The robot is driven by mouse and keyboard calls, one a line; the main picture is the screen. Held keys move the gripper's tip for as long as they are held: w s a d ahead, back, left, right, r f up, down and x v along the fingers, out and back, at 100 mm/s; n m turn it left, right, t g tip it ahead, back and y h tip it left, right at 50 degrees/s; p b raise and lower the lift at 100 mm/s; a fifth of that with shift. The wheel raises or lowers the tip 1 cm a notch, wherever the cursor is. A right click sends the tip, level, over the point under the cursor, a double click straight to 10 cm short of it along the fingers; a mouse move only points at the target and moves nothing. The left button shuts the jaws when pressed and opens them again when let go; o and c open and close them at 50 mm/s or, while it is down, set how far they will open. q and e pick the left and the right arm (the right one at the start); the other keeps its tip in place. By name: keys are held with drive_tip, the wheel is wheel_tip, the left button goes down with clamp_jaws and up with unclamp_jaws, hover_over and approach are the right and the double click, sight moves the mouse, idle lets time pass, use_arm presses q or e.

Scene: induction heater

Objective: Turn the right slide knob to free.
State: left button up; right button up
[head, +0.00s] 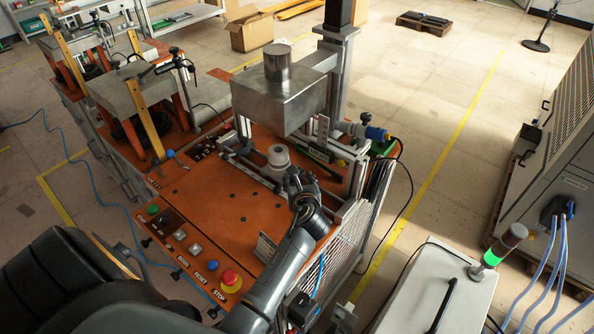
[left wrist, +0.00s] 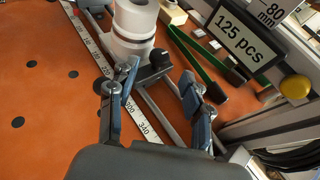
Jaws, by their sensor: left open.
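My left gripper (head: 298,181) reaches over the front right part of the orange heater table (head: 215,217). In the left wrist view the gripper (left wrist: 160,78) is open and empty, its fingers spread apart. A small black knob (left wrist: 160,58) shows between and slightly beyond the fingertips, beside the rail with the printed scale (left wrist: 137,117). I cannot tell whether the fingers touch it, nor read its lock position. A pale grey round workpiece (left wrist: 133,22) stands just beyond it and also shows in the head view (head: 279,157). My right gripper is not in view.
A grey metal block (head: 280,100) hangs above the workpiece. A red stop button (head: 231,280) is at the table's front edge. The table's left middle is mostly clear.

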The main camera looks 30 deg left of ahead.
use_arm(q)
drive_tip(key=x, duration=0.4)
drive_tip(key=shift+w+a+f, duration=0.1)
drive_tip(key=shift+w+a, duration=0.05)
drive_tip(key=shift+w+a+f, duration=0.1)
drive_tip(key=c, duration=0.3)
clamp_jaws()
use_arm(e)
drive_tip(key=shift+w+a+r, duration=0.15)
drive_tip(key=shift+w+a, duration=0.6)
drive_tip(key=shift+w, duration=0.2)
